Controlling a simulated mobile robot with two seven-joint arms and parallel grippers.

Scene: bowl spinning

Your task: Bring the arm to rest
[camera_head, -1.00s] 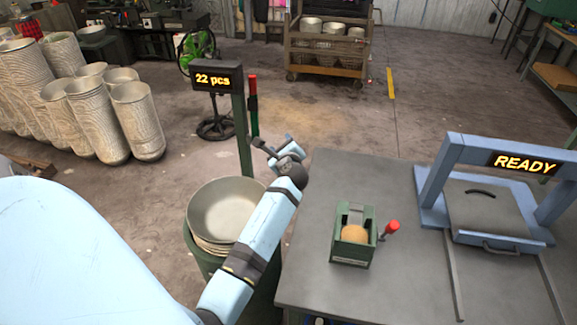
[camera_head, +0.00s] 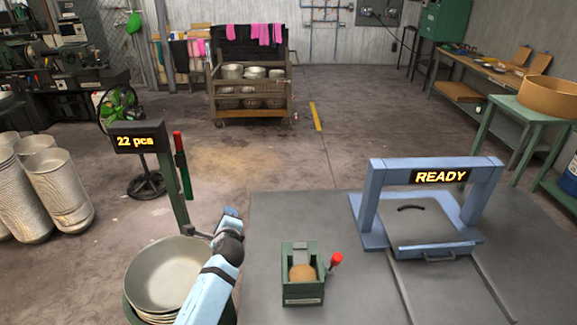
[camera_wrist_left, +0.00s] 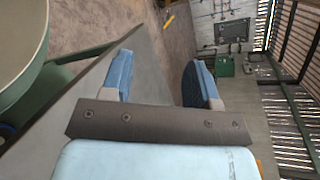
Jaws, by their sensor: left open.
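My left gripper (camera_head: 226,226) is in the head view, at the end of my light blue arm coming up from the bottom. It is between the stack of metal bowls and the grey table, and looks raised. The left wrist view shows its two blue fingers (camera_wrist_left: 160,80) spread apart with nothing between them. My right gripper is in neither view.
The metal bowls (camera_head: 165,272) are stacked left of my arm, beside the "22 pcs" sign (camera_head: 137,141). On the grey table (camera_head: 350,285) stand a green box (camera_head: 303,290) with a red-knobbed lever and a blue "READY" frame (camera_head: 370,200). A cart (camera_head: 250,100) stands farther back.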

